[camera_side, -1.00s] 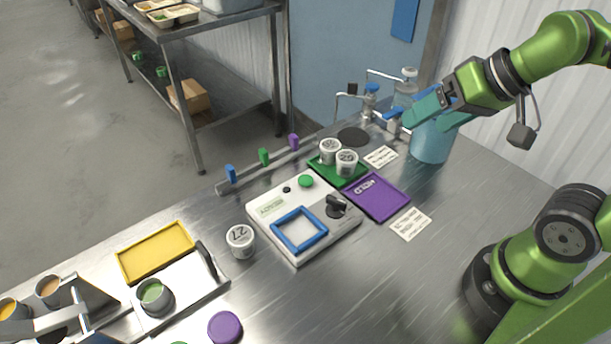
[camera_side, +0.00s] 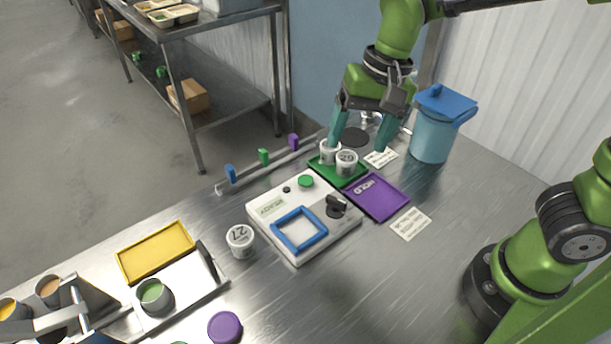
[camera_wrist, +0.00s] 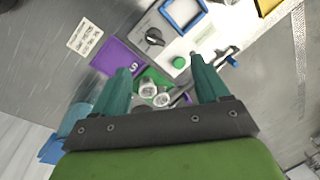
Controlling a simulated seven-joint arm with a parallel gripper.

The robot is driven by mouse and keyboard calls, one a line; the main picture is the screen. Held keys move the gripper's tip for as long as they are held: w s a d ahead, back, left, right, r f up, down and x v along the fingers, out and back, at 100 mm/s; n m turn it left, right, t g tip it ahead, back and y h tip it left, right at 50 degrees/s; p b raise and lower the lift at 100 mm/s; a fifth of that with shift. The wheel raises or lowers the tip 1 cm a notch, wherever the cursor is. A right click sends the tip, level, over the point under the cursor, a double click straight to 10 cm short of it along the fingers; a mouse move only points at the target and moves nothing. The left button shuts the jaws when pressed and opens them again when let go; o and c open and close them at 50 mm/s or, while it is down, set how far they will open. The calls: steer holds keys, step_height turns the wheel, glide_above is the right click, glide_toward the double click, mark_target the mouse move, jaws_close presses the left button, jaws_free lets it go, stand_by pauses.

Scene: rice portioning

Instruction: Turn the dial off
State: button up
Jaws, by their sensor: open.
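The dial (camera_side: 337,205) is a black knob on the right part of a white control box (camera_side: 301,257). It also shows in the wrist view (camera_wrist: 154,37), on the box's near side there. My gripper (camera_side: 358,147) is open, with teal fingers spread above the green tray, behind and to the upper right of the dial. The fingers are apart from the dial. In the wrist view my gripper (camera_wrist: 160,62) spans the green tray and the cups, and the dial lies beyond the left fingertip. I cannot tell the dial's setting.
A green tray (camera_side: 354,181) holds two white cups (camera_side: 346,163). A purple tray (camera_side: 377,197) lies beside the box. Another cup (camera_side: 240,241) stands at its left. A tall blue jug (camera_side: 431,135) stands at the back right.

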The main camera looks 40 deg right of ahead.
mark_target(337, 198)
steer(key=w+f+m, duration=0.1)
steer(key=f+m, duration=0.1)
steer(key=f, duration=0.3)
steer(key=w+f+m+g+h, duration=0.1)
steer(key=f+m, duration=0.2)
steer(key=f, duration=0.2)
steer(key=w+f+m+h, duration=0.1)
steer(key=f+m, duration=0.1)
steer(key=f, duration=0.4)
steer(key=shift+a, duration=0.35)
steer(key=shift+c, duration=0.3)
steer(key=c, duration=1)
